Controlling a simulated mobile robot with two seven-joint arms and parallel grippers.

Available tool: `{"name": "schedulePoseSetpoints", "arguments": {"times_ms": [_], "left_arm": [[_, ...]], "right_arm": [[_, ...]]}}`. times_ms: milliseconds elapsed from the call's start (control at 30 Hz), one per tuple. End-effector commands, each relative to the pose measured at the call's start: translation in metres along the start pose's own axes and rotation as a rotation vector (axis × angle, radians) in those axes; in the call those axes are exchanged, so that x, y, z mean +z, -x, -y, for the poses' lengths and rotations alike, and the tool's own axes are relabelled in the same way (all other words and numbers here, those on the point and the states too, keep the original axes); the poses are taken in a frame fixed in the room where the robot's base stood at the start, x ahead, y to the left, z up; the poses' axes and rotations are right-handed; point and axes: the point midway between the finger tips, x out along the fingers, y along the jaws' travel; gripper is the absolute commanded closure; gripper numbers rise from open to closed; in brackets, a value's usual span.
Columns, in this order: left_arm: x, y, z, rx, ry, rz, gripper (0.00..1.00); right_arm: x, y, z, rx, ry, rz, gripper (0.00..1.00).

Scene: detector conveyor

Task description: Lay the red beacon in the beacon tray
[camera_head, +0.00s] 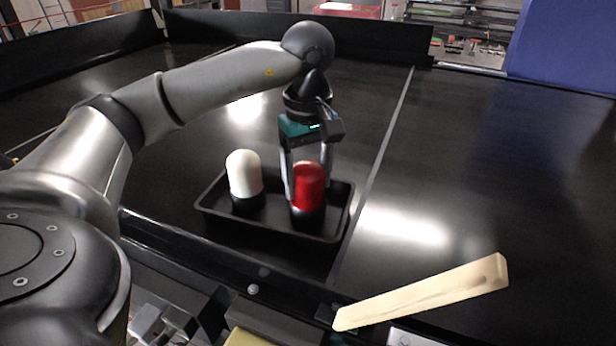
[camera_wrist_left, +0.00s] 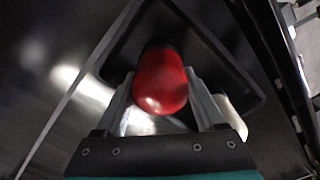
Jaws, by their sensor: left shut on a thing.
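The red beacon (camera_head: 309,187) has a red dome on a black base and stands upright in the right part of the black beacon tray (camera_head: 275,233). It also shows in the left wrist view (camera_wrist_left: 160,82), between the fingers. My left gripper (camera_head: 303,180) reaches down from above and is shut on the red beacon. Whether the beacon's base touches the tray floor is hard to tell. A white beacon (camera_head: 243,174) with a black base stands in the left part of the same tray, beside the red one. My right gripper is not in view.
The tray sits on a black conveyor surface (camera_head: 480,170) with a dark raised edge in front. A pale wooden bar (camera_head: 425,292) lies at the lower right. A blue panel (camera_head: 565,50) stands at the back right.

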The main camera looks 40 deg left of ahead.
Motion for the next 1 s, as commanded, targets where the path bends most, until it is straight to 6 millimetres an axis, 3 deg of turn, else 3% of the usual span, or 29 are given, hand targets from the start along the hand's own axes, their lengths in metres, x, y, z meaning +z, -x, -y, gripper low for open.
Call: {"name": "schedulePoseSetpoints", "arguments": {"times_ms": [100, 133, 367, 767, 1000], "left_arm": [[0.0, -0.004, 0.0, 0.001, 0.0, 0.0, 0.99], [0.0, -0.004, 0.0, 0.0, 0.0, 0.0, 0.28], [0.0, -0.003, 0.0, 0.0, 0.0, 0.0, 0.02], [0.0, 0.005, -0.001, 0.003, 0.0, 0.0, 0.0], [0.0, 0.054, -0.002, 0.009, -0.001, 0.0, 0.0]], "right_arm": [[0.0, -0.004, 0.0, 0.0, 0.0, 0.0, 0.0], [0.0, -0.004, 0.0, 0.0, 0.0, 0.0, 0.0], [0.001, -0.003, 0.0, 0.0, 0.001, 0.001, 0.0], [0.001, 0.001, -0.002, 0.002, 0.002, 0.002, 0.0], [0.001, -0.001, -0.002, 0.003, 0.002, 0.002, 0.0]]}}
